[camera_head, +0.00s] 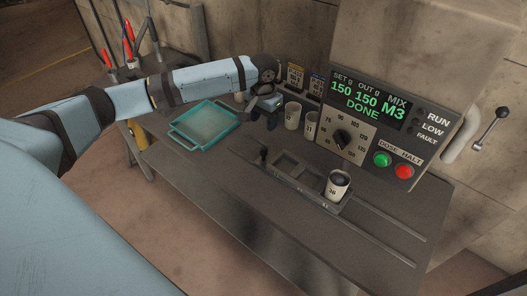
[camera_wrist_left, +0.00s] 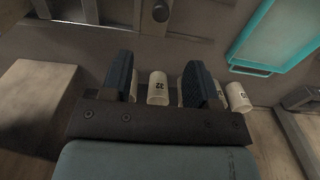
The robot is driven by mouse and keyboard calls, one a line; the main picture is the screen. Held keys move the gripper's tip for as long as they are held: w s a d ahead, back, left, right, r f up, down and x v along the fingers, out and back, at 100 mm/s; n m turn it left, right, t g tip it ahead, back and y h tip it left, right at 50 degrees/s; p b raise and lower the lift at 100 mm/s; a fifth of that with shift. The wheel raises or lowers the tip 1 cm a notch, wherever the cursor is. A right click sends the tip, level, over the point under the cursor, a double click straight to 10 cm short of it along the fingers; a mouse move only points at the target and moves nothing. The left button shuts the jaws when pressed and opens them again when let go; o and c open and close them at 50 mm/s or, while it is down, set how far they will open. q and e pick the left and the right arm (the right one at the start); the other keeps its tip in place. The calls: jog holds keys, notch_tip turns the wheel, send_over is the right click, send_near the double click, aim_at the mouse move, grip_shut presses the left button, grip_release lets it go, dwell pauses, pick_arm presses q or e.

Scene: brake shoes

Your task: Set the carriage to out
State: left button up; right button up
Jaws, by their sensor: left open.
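The carriage (camera_head: 288,166) is a dark metal frame with open slots on two rails on the bench, below the dosing machine. A small dark knob (camera_head: 263,153) stands at its left end. A white cup (camera_head: 338,187) with dark contents sits at its right end. My left gripper (camera_head: 266,113) is open beside the white cups behind the carriage, apart from the carriage. In the left wrist view, a cup marked 32 (camera_wrist_left: 157,88) shows between the spread fingers; whether they touch it I cannot tell. My right gripper is not in view.
The machine's display (camera_head: 368,98) reads 150, 150, M3, DONE. Below are a dial (camera_head: 341,138), a green button (camera_head: 382,159) and a red button (camera_head: 404,171). A teal tray (camera_head: 181,140) lies left of my gripper. Bare rails (camera_head: 385,240) run right of the carriage. A lever (camera_head: 490,128) is at far right.

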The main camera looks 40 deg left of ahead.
aim_at(263, 150)
pick_arm(q)
notch_tip(263, 150, down, 14)
jog(key=shift+r+p, duration=0.15)
jog(key=shift+p, duration=0.3)
